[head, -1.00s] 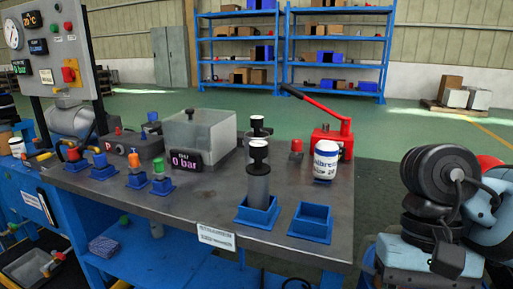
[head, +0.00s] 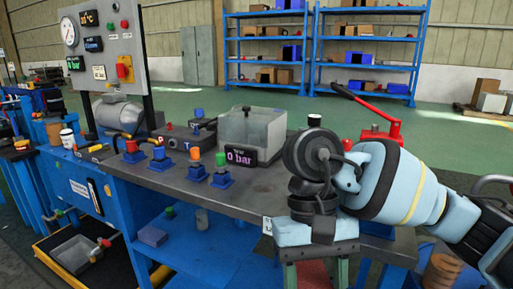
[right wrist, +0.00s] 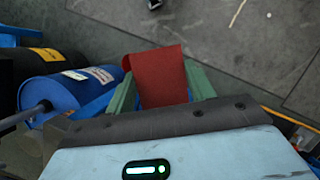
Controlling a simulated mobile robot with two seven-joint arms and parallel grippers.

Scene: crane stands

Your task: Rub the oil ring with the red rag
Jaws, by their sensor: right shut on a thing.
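My right gripper (head: 315,278) is in front of the workbench's right part, its green fingers pointing down. It is shut on the red rag (head: 312,268), which shows between the fingers. In the right wrist view the red rag (right wrist: 160,82) hangs out beyond the green fingertips, above a dark grey floor or mat. I cannot make out an oil ring in either view. My right arm hides the right part of the bench. My left gripper is in neither view.
The workbench (head: 255,205) carries a clear box (head: 252,128) and several blue holders with coloured plugs. A red lever tool (head: 375,108) stands behind my right arm. In the right wrist view a blue cylinder (right wrist: 62,92) lies close to the left of the gripper.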

